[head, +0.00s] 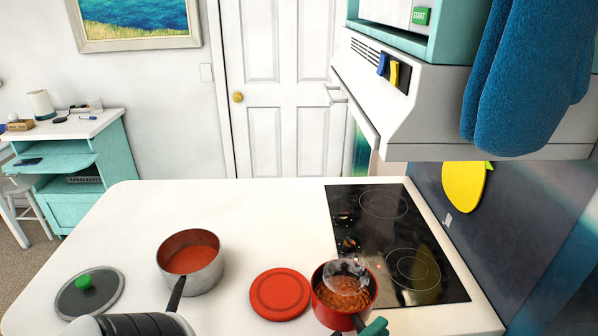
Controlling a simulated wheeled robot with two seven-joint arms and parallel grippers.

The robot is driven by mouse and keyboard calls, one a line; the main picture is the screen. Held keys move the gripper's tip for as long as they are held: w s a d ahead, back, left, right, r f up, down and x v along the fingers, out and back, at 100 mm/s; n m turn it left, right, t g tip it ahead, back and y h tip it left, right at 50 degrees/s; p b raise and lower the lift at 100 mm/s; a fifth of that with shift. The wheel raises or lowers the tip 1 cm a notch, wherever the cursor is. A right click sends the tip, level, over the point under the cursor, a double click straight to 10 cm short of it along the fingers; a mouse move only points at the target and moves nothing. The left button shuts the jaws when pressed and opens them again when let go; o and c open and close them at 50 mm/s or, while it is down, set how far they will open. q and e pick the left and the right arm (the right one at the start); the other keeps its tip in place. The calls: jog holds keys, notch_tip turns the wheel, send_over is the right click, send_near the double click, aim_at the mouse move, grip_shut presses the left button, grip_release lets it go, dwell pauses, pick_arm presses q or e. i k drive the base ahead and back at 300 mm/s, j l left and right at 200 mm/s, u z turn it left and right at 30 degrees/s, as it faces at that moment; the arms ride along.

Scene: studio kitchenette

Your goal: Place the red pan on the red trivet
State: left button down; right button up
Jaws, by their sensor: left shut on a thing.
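The red pan (321,308) holds brown food, with pale steam above it. It appears upright, just right of the red trivet (280,293), and in the picture its rim touches or slightly covers the trivet's right edge. I cannot tell whether the pan is lifted or resting. The trivet lies flat and bare on the white counter. A teal fingertip of my left gripper (374,328) shows at the pan's dark handle, at the bottom edge. The gripper is shut on the handle, mostly out of frame. My right gripper is not in view.
A black cooktop (385,236) lies behind and right of the red pan. A silver pan (203,278) with red sauce stands left of the trivet, its handle toward me. A glass lid with a green knob (84,282) lies far left. The counter's back (250,205) is clear.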

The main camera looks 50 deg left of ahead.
aim_at(303, 312)
jog(key=i+l+u, duration=0.1)
jog(key=l+u, duration=0.15)
jog(key=l, duration=0.35)
jog(key=i+l+u, duration=0.1)
jog(key=l+u, duration=0.2)
jog(key=l, duration=0.3)
jog(key=u, duration=1.75)
jog(key=i+l, duration=0.4)
